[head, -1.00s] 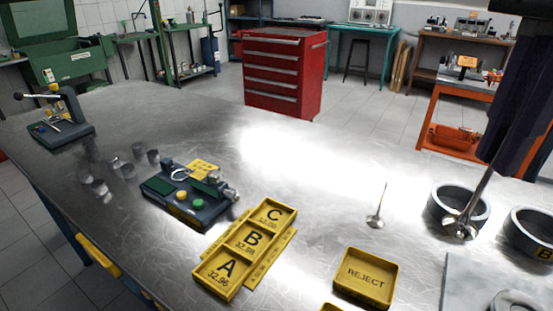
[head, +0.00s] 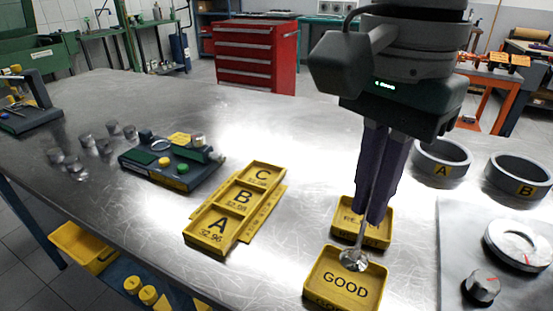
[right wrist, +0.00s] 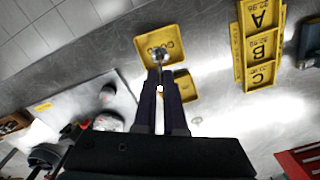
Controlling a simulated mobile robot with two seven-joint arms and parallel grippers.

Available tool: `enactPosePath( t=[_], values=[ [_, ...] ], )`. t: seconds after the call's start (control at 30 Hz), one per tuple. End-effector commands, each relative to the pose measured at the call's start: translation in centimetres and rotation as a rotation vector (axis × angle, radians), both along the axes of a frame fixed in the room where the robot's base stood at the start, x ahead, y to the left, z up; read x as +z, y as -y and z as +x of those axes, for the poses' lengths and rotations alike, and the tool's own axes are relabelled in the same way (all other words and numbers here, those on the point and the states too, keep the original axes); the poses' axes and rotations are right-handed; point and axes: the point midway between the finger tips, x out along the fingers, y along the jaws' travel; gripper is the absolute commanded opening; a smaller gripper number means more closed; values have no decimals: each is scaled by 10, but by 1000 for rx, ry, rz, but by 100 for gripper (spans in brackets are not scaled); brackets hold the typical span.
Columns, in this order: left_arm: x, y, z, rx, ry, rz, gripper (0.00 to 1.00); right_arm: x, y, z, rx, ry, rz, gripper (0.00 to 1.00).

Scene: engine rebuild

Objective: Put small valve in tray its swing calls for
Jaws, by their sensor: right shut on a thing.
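My right gripper (head: 372,215) is shut on the stem of a small valve, its head (head: 354,261) pointing down. In the head view the head overlaps the far side of the yellow GOOD tray (head: 343,304); I cannot tell whether it touches. The right wrist view shows the valve head (right wrist: 160,54) against the same tray (right wrist: 144,42). The yellow REJECT tray (head: 338,232) is just behind, partly covered by my gripper. My left gripper is not in view.
Yellow A/B/C trays (head: 264,209) lie to the left, beside a dark measuring fixture (head: 170,176). Rings A (head: 441,172) and B (head: 520,190) stand at the right. A dark knob (head: 482,288) is on the plate. Bare table lies between the A/B/C trays and the REJECT tray.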

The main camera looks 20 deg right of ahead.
Motion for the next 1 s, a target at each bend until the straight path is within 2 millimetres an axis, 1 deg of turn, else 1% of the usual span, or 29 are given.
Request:
enactPosePath(
  t=[0.03, 0.17, 0.23, 0.4, 0.47, 0.67, 0.83, 0.87, 1.0],
  values=[
    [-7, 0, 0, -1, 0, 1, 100, -9, 0, 0, 0, 0, 0, 0],
    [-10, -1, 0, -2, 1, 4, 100, -15, 0, 0, 1, 1, 1, 0],
    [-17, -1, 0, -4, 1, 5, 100, -23, 0, 0, 1, 0, 1, 0],
    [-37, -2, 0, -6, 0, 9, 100, -52, 0, 0, 0, 0, 0, 0],
    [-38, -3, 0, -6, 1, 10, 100, -55, 0, 0, 0, 1, 0, 0],
    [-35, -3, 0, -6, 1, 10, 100, -52, 0, 0, 0, 1, 0, 0],
    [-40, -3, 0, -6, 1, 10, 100, -57, 0, 0, 0, 1, 1, 0],
    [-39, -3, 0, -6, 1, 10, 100, -56, 0, 0, 0, 1, 1, 10],
    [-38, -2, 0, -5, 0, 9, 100, -55, 0, 0, 0, 1, 1, 26]
  ],
)
